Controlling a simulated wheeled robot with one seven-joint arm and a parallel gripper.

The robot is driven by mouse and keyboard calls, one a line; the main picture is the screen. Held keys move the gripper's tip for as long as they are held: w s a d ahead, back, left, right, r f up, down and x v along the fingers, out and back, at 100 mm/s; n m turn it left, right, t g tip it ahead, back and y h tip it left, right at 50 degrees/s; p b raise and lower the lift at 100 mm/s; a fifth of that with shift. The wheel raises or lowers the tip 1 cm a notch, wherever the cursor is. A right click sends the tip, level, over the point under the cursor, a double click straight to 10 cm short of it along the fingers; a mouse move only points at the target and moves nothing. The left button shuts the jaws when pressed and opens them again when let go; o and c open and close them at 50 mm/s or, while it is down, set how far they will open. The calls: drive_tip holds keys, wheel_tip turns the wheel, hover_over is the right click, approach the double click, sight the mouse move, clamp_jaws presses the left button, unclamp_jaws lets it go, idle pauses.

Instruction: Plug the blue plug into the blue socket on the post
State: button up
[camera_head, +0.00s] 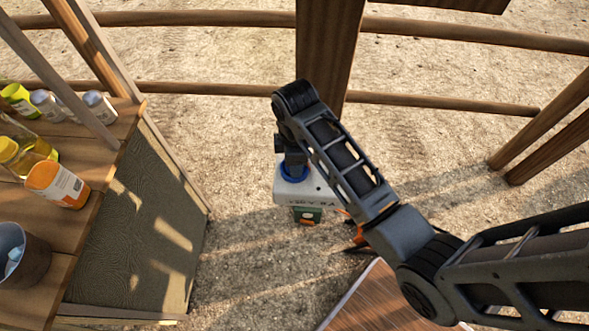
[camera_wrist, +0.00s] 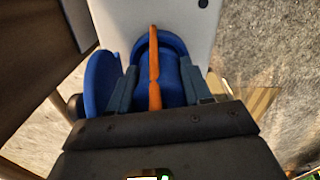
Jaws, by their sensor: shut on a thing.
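In the wrist view, my gripper (camera_wrist: 158,92) is shut on the blue plug (camera_wrist: 172,78), with one finger on each side of it. An orange strip, perhaps its cable, runs along the middle of the plug. The plug's front end is at the blue socket (camera_wrist: 145,40) on a pale box (camera_wrist: 200,20). A round blue flap stands out at the left. I cannot tell how deep the plug sits. In the head view, my gripper (camera_head: 291,160) is over the blue ring of the socket (camera_head: 293,176), on the pale box (camera_head: 315,192) by the wooden post (camera_head: 327,50); my wrist hides the plug.
A wooden shelf (camera_head: 100,215) with bottles and an orange-labelled jar (camera_head: 57,184) stands at the left, with a metal bucket (camera_head: 20,250). Wooden rails (camera_head: 440,102) run behind the post. A brown board (camera_head: 375,300) lies at the front. Orange cable (camera_head: 356,232) shows beside the box.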

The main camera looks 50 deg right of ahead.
drive_tip(key=o, duration=1.2)
drive_tip(key=shift+s+a+r, duration=0.1)
drive_tip(key=shift+r, duration=3.85)
